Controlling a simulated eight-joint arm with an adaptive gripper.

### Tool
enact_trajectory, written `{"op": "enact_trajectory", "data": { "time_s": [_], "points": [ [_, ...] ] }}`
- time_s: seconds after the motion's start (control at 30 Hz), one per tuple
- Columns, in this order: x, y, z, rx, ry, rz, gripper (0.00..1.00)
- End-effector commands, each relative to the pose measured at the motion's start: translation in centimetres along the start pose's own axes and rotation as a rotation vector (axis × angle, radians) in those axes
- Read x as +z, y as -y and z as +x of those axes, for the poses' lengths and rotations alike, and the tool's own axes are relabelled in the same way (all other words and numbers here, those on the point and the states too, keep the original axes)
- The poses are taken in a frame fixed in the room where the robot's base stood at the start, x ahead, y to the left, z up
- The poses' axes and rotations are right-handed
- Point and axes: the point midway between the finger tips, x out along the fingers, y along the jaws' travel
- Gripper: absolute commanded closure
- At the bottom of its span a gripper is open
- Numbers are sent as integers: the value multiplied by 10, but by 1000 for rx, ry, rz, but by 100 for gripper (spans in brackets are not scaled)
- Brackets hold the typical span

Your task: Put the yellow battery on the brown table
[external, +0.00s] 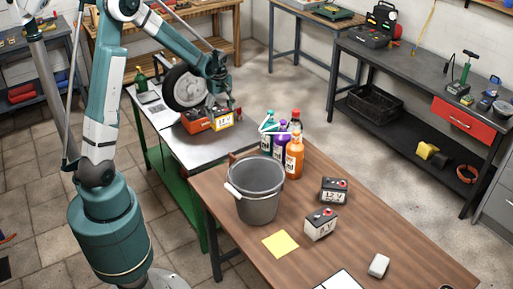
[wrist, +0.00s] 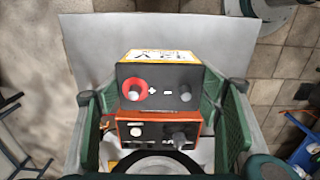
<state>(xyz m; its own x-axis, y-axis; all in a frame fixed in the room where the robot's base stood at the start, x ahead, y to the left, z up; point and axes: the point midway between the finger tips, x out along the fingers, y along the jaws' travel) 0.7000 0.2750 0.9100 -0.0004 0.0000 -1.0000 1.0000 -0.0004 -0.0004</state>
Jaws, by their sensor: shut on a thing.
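The yellow battery (external: 222,121) has a 12 V label and is held over the metal-topped green bench at the upper middle of the external view. In the wrist view the battery (wrist: 158,84) shows its grey top, with a red-ringed terminal and a dark one. My gripper (external: 220,110) is shut on it, with green fingers (wrist: 165,100) at both sides. I cannot tell whether the battery touches the bench. The brown table (external: 385,222) stands in front of the bench and to its right.
An orange box (external: 194,122) sits beside the battery. A wheel (external: 184,87) stands behind it.

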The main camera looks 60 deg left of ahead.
Motion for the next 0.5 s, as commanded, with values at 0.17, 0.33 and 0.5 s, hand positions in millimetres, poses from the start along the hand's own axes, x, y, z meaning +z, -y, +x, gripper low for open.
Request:
{"op": "enact_trajectory", "data": {
  "time_s": [0.17, 0.33, 0.5],
  "points": [
    [0, 0, -24, 0, 0, 0, 68],
    [0, 1, -56, 0, 0, 0, 68],
    [0, 0, -95, 0, 0, 0, 68]
  ]
}}
